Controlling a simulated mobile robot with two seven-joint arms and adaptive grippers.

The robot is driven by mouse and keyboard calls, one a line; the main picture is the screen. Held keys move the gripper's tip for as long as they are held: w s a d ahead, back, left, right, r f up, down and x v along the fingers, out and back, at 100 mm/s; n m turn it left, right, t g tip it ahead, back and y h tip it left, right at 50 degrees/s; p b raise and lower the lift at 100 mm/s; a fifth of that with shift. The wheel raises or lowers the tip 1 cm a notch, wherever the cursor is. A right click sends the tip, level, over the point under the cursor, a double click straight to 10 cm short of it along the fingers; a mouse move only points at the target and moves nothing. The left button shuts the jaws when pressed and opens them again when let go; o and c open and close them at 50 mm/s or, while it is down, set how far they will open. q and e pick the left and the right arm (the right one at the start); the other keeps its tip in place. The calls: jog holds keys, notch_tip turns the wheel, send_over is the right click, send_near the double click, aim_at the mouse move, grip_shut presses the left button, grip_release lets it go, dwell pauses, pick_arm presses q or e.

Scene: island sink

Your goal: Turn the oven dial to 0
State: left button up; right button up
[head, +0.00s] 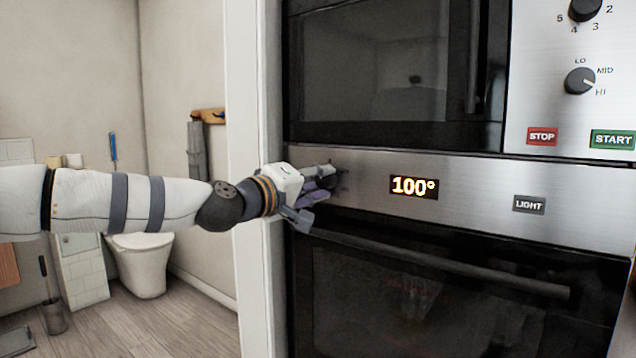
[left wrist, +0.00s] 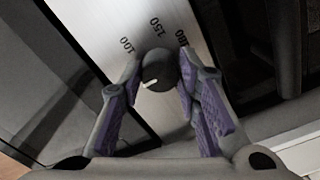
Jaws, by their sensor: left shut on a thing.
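The oven dial (left wrist: 158,68) is a round dark knob on the steel panel, with a white pointer mark on its lower left in the left wrist view. The printed numbers 100, 150 and 180 show around it; a 0 mark does not show. The oven display (head: 414,187) reads 100°. My left gripper (head: 322,187) is at the left end of the panel, its purple-padded fingers shut on the dial from both sides. In the head view the gripper mostly hides the dial. My right gripper is in neither view.
The oven door handle (head: 440,262) runs just below the panel, close under my left gripper. A microwave (head: 400,75) sits above. A white door frame (head: 254,200) stands close left of the oven, under my left forearm. A light button (head: 529,204) is farther right.

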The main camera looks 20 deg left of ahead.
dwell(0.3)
pick_arm(q)
jog(key=o, duration=1.2)
jog(key=shift+c, duration=0.2)
jog(key=shift+s, duration=0.1)
jog(key=v, duration=1.1)
jog(key=shift+s, duration=0.4)
jog(key=shift+a, duration=0.1)
